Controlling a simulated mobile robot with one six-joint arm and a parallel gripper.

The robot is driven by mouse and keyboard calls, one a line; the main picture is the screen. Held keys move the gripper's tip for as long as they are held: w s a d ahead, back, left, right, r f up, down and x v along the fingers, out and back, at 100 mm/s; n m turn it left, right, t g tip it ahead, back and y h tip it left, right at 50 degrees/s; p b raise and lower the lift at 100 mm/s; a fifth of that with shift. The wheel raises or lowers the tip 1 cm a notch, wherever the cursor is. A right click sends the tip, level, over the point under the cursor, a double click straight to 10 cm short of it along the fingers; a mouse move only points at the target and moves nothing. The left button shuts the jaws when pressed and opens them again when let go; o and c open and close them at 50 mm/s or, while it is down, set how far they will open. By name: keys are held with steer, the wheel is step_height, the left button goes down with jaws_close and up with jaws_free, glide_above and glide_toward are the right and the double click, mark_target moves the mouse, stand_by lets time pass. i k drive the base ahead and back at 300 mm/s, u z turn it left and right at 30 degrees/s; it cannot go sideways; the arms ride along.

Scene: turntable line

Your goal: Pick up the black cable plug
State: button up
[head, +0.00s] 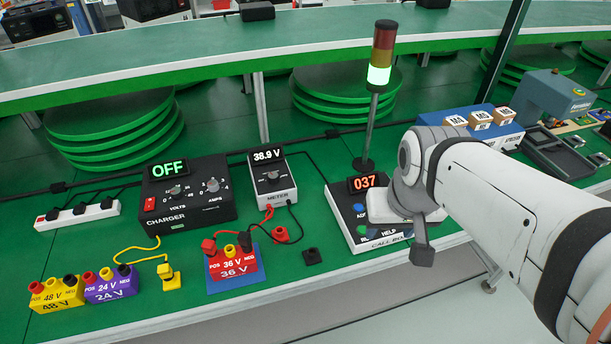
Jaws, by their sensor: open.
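The black cable plug (312,256) is a small dark block lying on the green bench top, right of the 36 V battery block (232,268) and near the front edge. A thin black lead runs down from the meter (271,180) towards it; where it joins is hard to see. My gripper (422,256) is to the right of the plug, clear of it, in front of the call box (375,222). It is open, and I see nothing in it. My arm hides part of the call box.
A red plug (281,234) lies behind the black one, and a yellow plug (170,278) lies left. The charger (177,200) reads OFF, the meter 38.9 V. A lit signal tower (380,70) stands behind the call box. Bare bench surrounds the black plug.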

mark_target(243, 238)
steer(key=z, duration=1.05)
steer(key=k, duration=1.15)
steer(key=u, duration=1)
steer(key=i, duration=0.95)
